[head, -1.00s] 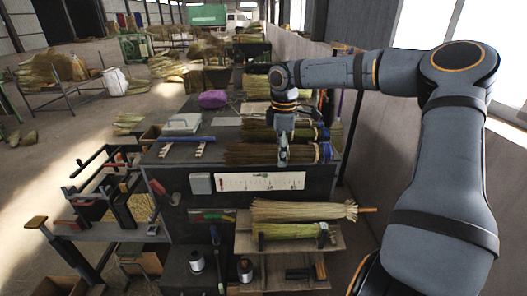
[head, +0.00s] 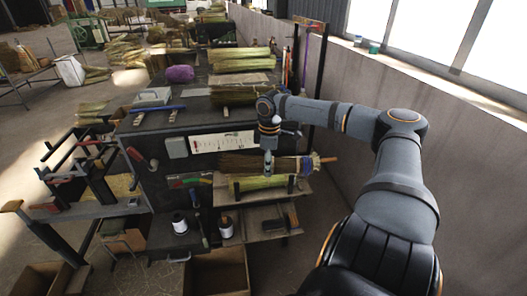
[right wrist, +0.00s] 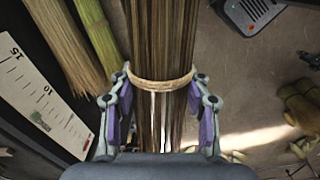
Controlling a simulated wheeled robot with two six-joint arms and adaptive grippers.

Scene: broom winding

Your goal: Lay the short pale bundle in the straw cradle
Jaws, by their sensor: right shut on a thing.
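The held bundle partly hides a pale broom whose wooden handle (head: 329,160) sticks out. My left gripper is not in view.
The dark bench (head: 150,122) carries a remaining bundle (head: 235,98), a purple thing (head: 179,74) and blue-topped rails (head: 158,108). A ruler plate (head: 222,142) is on its front. Wire spools (head: 180,223) stand lower down. A wall runs along the right.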

